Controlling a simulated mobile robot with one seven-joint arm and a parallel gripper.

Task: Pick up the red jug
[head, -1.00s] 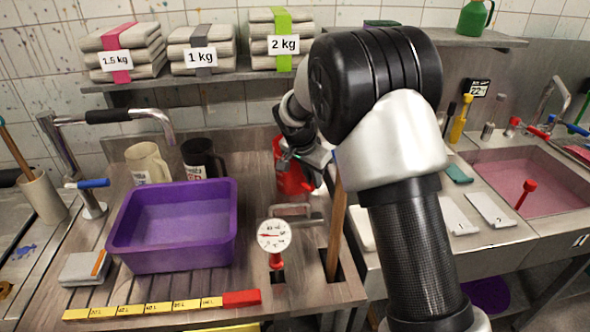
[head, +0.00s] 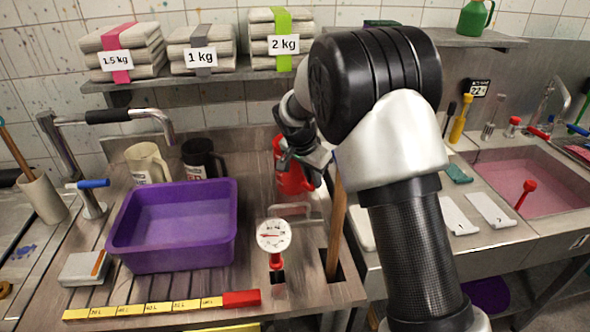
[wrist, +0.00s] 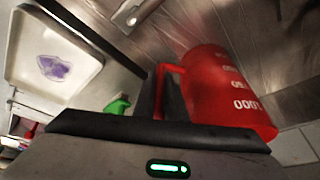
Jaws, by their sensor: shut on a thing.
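The red jug (head: 291,180) stands at the back of the wooden-look counter, partly hidden behind my gripper (head: 302,160). In the wrist view the red jug (wrist: 222,95) shows white markings on its side and a handle on its left. My gripper is at the jug's handle side and is shut on the jug, apparently at the handle. The fingertips are largely hidden in both views. I cannot tell whether the jug's base touches the counter.
A purple tub (head: 172,255) sits left of the jug. A cream mug (head: 147,163) and a black mug (head: 202,158) stand behind it. A dial gauge (head: 273,235) and a wooden stick (head: 336,230) are in front. The shelf (head: 215,80) overhangs behind.

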